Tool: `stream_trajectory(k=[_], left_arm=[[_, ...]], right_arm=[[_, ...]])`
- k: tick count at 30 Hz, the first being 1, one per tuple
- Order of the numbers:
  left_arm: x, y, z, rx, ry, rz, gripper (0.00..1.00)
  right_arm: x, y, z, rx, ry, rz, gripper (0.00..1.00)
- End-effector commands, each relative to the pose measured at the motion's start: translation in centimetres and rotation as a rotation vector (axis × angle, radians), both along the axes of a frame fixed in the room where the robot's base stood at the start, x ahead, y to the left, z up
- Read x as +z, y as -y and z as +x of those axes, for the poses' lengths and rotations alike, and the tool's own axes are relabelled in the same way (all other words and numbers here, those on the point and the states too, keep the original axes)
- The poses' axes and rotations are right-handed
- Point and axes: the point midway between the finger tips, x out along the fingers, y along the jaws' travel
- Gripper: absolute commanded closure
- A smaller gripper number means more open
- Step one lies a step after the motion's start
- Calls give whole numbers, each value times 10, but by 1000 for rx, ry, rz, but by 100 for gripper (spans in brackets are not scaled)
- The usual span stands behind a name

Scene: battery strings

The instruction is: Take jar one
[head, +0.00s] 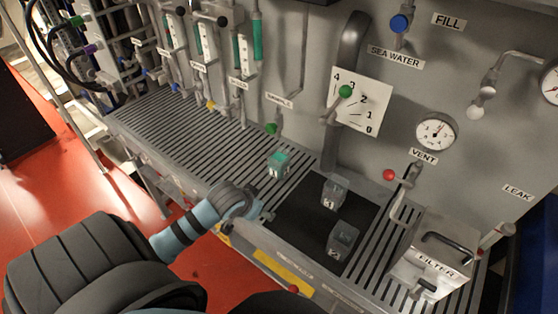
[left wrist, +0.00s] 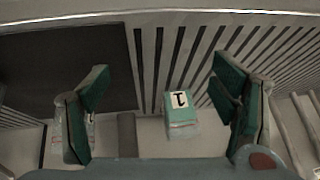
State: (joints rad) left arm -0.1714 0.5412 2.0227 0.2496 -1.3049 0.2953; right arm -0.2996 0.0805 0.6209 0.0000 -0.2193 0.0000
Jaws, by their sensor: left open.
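Jar one (head: 279,163), a small clear jar with a green top, stands upright on the slatted bench, left of the dark mat. In the left wrist view jar one (left wrist: 182,108) shows a "1" label and lies between the spread green finger pads, nearer the right one, touching neither. My left gripper (head: 252,205) is open and empty, in front of the jar and to its left in the head view. Its fingers (left wrist: 163,90) also frame the left wrist view. My right gripper is not in view.
A filter box (head: 432,262) with a handle stands at the right. Valves with coloured knobs, gauges and pipes line the wall behind. The slatted bench left of jar one is clear.

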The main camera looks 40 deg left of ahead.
Motion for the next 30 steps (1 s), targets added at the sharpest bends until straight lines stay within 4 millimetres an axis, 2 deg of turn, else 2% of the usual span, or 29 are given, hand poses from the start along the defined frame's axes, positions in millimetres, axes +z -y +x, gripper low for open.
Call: stream_trajectory(k=[9, 12, 19, 25, 27, 30], left_arm=[[-2, -29, 95, 2, 3, -5, 21], [-2, -37, 116, 0, 0, -4, 21], [-2, -44, 139, -1, 0, -2, 21], [-3, -56, 178, -1, 0, -5, 21], [-11, -58, 181, -3, -2, -3, 21], [-12, -58, 182, -3, -1, -2, 21]], right_arm=[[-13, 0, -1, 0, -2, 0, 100], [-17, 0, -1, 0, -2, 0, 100], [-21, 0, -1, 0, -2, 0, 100], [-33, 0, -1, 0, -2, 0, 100], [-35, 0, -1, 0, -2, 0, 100], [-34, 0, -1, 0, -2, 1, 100]])
